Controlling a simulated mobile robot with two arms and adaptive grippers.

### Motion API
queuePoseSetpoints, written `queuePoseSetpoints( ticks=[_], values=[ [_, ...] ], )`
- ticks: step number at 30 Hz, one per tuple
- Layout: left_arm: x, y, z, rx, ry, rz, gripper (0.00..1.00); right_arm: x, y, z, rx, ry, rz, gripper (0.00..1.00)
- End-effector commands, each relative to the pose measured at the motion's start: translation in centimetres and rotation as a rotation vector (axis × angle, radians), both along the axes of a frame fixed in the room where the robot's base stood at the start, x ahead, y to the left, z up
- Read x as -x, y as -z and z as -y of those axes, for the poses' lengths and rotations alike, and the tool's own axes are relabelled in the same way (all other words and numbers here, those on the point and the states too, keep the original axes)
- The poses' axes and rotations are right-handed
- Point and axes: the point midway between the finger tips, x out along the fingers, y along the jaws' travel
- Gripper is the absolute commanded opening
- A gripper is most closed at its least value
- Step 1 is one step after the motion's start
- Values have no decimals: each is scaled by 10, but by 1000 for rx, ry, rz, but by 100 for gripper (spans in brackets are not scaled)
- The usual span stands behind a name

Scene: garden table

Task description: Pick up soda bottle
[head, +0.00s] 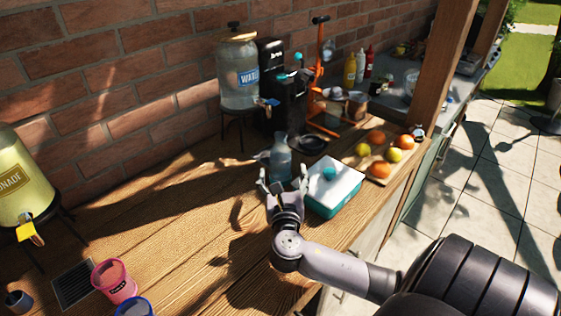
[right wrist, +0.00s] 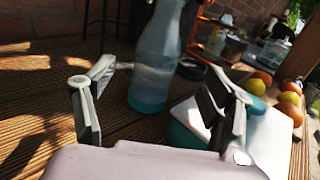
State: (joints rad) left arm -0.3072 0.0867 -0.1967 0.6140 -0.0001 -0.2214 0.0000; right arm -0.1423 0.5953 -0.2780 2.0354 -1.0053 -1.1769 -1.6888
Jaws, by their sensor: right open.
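The soda bottle (head: 280,158) is a clear, bluish bottle standing upright on the wooden table (head: 165,225). In the right wrist view the bottle (right wrist: 157,60) stands beyond my fingers, between their tips as seen from there, with a teal base. My right gripper (head: 284,184) is open and empty, just in front of the bottle on the near side. It also shows in the right wrist view (right wrist: 160,105), its two fingers spread apart. I cannot tell whether any finger touches the bottle. My left gripper is not in view.
A white-lidded teal box (head: 335,190) stands close to the right of my right gripper. A board of fruit (head: 380,170) lies behind it. A water dispenser (head: 238,75) and a black coffee machine (head: 283,85) stand behind the bottle. The table's left middle is clear.

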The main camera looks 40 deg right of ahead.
Motion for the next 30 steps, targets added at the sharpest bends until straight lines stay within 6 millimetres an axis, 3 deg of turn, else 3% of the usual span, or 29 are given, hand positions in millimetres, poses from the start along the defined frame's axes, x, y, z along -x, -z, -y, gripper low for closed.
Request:
queuePoseSetpoints(
  ticks=[3,8,21,30],
  values=[
    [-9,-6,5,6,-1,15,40,-16,-2,13,2,2,-1,76],
    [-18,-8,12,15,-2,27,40,-25,0,21,-1,1,1,76],
    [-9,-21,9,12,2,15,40,-64,0,51,-1,2,-1,76],
    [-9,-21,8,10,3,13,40,-67,1,53,-1,0,-1,76]
  ],
)
